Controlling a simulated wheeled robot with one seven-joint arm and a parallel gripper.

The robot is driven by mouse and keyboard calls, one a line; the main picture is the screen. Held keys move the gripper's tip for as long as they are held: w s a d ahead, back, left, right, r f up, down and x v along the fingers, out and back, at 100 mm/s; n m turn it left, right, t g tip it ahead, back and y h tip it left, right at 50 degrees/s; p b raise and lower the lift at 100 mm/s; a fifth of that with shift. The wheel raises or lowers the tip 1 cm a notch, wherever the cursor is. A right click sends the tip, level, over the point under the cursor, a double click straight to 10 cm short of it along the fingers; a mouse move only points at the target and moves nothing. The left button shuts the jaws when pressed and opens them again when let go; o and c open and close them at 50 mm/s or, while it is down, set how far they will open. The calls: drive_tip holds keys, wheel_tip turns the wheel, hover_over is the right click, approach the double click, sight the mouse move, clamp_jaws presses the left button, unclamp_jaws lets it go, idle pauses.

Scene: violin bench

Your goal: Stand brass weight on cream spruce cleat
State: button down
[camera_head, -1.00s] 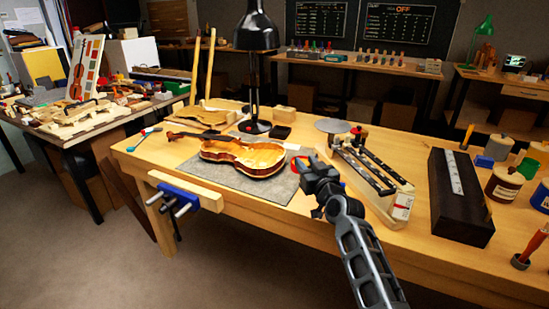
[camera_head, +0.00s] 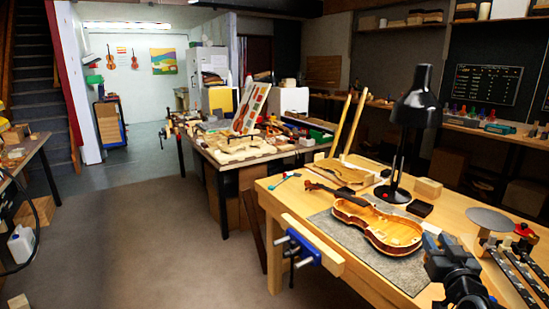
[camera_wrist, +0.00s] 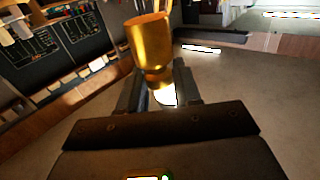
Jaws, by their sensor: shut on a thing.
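The brass weight (camera_wrist: 149,42) is a shiny golden cylinder with a narrower neck, seen large in the wrist view. My gripper (camera_wrist: 158,88) is shut on it, with one dark finger on each side of its lower part. In the head view my gripper (camera_head: 447,258) is at the lower right, in front of the violin body's right end; the weight cannot be made out there. The open violin body (camera_head: 388,232) lies on a grey mat (camera_head: 340,236) on the bench. I cannot make out the cream spruce cleat in either view.
A black lamp (camera_head: 405,140), a wooden block (camera_head: 428,187) and a small black box (camera_head: 419,208) stand behind the violin. A blue vise (camera_head: 302,246) juts from the bench's front edge. A second cluttered bench (camera_head: 226,160) stands behind. Open floor (camera_head: 150,220) lies left.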

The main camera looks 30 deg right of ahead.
drive_tip(key=w+a+f+n+t+y+b, duration=0.1)
drive_tip(key=w+a+f+n+y, duration=0.2)
drive_tip(key=a+f, duration=0.5)
drive_tip(key=w+a+f+t+y+b, duration=0.15)
drive_tip(key=w+a+f, duration=0.25)
drive_tip(key=a, duration=0.7)
drive_tip(key=s+a+f+n+y, duration=0.2)
drive_tip(key=a+f, duration=0.4)
drive_tip(key=a, duration=0.4)
drive_tip(key=s+a+f+n+t+y+b, duration=0.1)
drive_tip(key=a+f+y, duration=0.3)
drive_tip(key=a, duration=0.6)
wheel_tip(320, 180, down, 2)
drive_tip(key=shift+s+a+f+n, duration=0.2)
drive_tip(key=shift+s+a+n, duration=0.05)
drive_tip(key=shift+s+n, duration=0.5)
